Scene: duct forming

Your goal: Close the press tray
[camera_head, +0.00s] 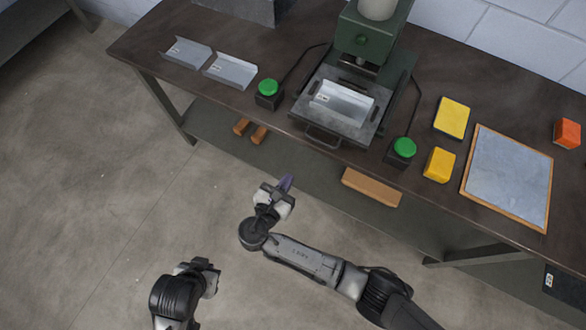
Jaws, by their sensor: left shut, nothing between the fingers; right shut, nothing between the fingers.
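The press tray (310,117) is a grey flat tray at the front of the green press (371,38). It sticks out toward the table's front edge, with a dark handle (322,140) on its near side. A bent sheet-metal piece (343,103) lies in it. My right gripper (286,184) is shut and empty, in front of the table and below and left of the handle, apart from it. My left gripper (210,268) is shut and empty, low at the left over the floor, far from the tray.
Green buttons on black boxes stand left (268,88) and right (404,148) of the tray. Two formed metal pieces (186,53) (230,70) lie on the table's left.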

